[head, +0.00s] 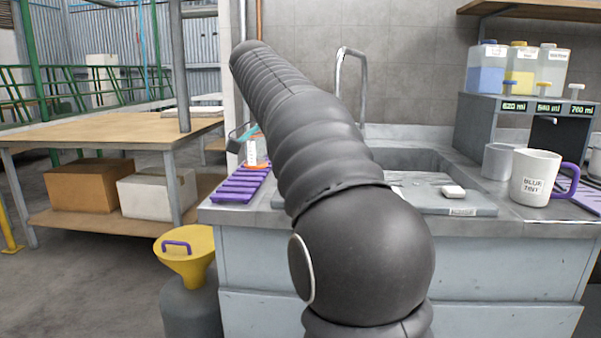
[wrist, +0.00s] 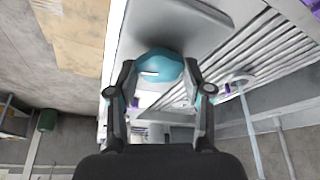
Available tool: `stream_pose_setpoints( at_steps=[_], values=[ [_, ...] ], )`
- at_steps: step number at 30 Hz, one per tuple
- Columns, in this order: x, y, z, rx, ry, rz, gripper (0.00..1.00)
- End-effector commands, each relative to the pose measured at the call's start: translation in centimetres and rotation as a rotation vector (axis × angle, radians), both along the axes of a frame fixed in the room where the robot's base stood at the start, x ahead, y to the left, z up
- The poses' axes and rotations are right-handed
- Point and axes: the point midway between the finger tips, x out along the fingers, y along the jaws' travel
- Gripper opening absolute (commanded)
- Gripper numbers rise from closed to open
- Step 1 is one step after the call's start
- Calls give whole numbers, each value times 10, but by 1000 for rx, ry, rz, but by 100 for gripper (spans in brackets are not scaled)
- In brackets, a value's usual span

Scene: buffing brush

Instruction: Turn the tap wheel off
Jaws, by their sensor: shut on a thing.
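The tap wheel (wrist: 158,61) looks like a rounded, lobed teal knob in the wrist view, with a small white mark on its face. My gripper (wrist: 159,72) has its two dark fingers on either side of the knob and is shut on it. In the head view my dark arm crosses the middle and hides most of the gripper. Only a bit of teal and dark finger shows left of the arm, by the wall. The tap's curved metal spout (head: 350,56) rises behind the sink basin (head: 415,160).
A white mug with a purple handle (head: 535,176) and a grey cup (head: 498,160) stand right of the sink, before a dispenser (head: 480,118). A purple rack (head: 240,186) lies on the counter's left. A yellow funnel (head: 188,255) stands on a grey container below.

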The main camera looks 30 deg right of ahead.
Motion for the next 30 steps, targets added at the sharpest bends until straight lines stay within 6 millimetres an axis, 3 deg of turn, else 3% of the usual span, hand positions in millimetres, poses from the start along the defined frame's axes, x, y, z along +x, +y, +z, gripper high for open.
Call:
stream_pose_setpoints(
  at_steps=[12,28,29,30],
  values=[
    [2,-1,0,0,-1,-179,15],
    [1,-1,0,0,-1,-202,15],
    [1,-1,0,0,-1,-202,55],
    [1,-1,0,0,-1,-202,65]
  ],
)
